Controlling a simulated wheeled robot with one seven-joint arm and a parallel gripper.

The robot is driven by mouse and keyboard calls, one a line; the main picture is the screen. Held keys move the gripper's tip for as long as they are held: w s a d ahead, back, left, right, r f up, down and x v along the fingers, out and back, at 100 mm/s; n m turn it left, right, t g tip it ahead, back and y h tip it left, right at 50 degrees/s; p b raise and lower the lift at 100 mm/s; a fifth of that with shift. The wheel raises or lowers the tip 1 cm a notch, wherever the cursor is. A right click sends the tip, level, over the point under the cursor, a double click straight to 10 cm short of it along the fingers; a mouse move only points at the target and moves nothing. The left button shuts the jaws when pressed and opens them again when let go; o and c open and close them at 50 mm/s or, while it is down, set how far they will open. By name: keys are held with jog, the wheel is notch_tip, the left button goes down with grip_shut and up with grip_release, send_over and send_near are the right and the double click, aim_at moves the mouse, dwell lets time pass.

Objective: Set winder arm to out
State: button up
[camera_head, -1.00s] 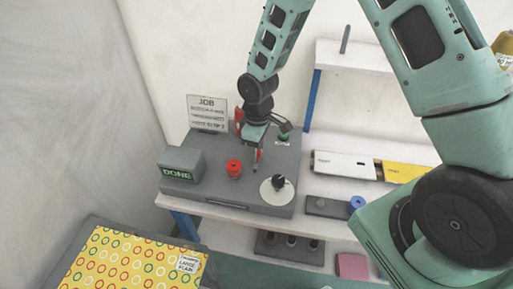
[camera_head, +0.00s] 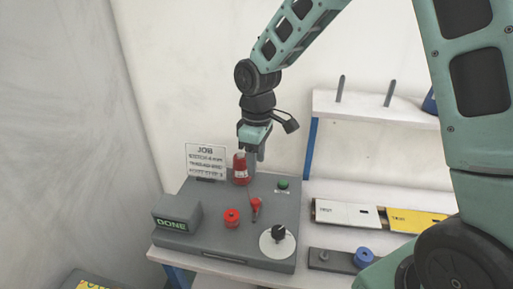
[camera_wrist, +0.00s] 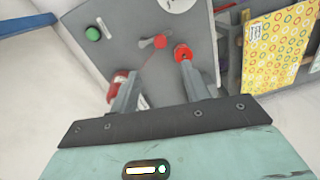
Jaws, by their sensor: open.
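The small red-tipped lever (camera_head: 255,204), which looks like the winder arm, stands on top of the grey machine box (camera_head: 195,245). It also shows in the wrist view (camera_wrist: 160,41), near the top middle. My gripper (camera_head: 256,163) is open and empty above the back of the box, behind the lever and apart from it. In the wrist view my two fingers (camera_wrist: 158,75) are spread, with bare grey panel between them. A red labelled spool (camera_head: 240,169) stands beside my gripper and is partly hidden by a finger in the wrist view (camera_wrist: 118,84).
A red knob (camera_head: 232,217) sits left of the lever, and a pale dial with a black knob (camera_head: 278,240) sits in front. A green button (camera_head: 283,184), a DONE block (camera_head: 177,213) and a JOB sign (camera_head: 206,161) are around them. White and yellow trays (camera_head: 346,214) lie right.

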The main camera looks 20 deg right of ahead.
jog(key=shift+d+r, duration=0.1)
jog(key=shift+r, duration=2.1)
